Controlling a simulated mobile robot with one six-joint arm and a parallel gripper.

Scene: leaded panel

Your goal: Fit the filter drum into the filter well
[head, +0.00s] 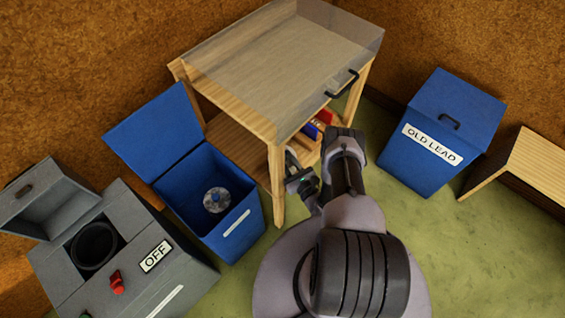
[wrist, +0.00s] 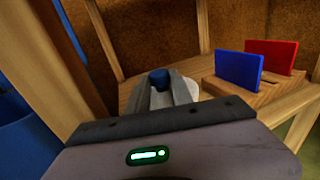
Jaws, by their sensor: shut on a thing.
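My gripper (head: 296,172) reaches in at the lower shelf of the wooden bench. In the wrist view my gripper (wrist: 168,92) is shut on the blue knob of a white filter drum (wrist: 191,88). The fingers hide much of the drum; I cannot tell whether it rests on the shelf or is lifted. The filter well (head: 93,245) is a dark round opening in the grey machine at the lower left. It looks empty, its lid (head: 42,198) stands open, and a sign reads OFF.
An open blue bin (head: 237,222) holds a grey drum with a blue knob (head: 216,200). A shut blue OLD LEAD bin (head: 440,125) stands right. The bench (head: 265,118) has a clear hood (head: 340,45). Blue (wrist: 238,70) and red (wrist: 272,56) plates stand in a wooden rack.

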